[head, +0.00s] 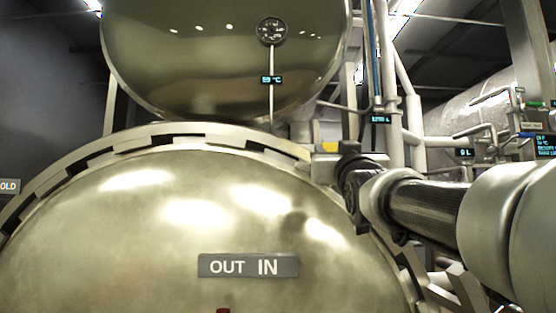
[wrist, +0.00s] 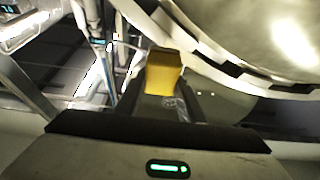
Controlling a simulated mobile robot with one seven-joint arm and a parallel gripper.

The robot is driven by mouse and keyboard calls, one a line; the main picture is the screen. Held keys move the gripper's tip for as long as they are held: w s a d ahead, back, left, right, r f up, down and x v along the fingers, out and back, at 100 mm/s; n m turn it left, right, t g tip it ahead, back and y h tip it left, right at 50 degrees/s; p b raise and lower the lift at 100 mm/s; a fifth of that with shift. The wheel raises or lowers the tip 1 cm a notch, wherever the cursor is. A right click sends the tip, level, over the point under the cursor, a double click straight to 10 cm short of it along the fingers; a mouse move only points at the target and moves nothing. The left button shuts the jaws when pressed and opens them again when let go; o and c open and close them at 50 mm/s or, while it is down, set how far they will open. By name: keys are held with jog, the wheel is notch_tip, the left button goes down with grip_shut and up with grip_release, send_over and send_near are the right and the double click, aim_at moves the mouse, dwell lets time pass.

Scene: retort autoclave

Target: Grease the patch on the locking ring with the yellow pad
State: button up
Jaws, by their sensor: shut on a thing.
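The yellow pad (head: 329,147) is held by my gripper (head: 326,154) at the upper right of the big round door, close to the locking ring (head: 230,137). In the wrist view the pad (wrist: 162,72) stands out beyond the tips of my gripper (wrist: 165,100), which is shut on it. The notched locking ring (wrist: 215,72) curves just right of the pad there. I cannot tell whether pad and ring touch. I cannot make out the patch on the ring in either view.
The domed door (head: 180,230) carries an "OUT IN" plate (head: 248,266). A rounded vessel (head: 200,60) with a gauge (head: 272,31) hangs above the ring. Vertical pipes (head: 390,100) stand behind my arm on the right, with small displays nearby.

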aim_at(332, 146)
jog(key=shift+s, duration=0.1)
jog(key=shift+s, duration=1.4)
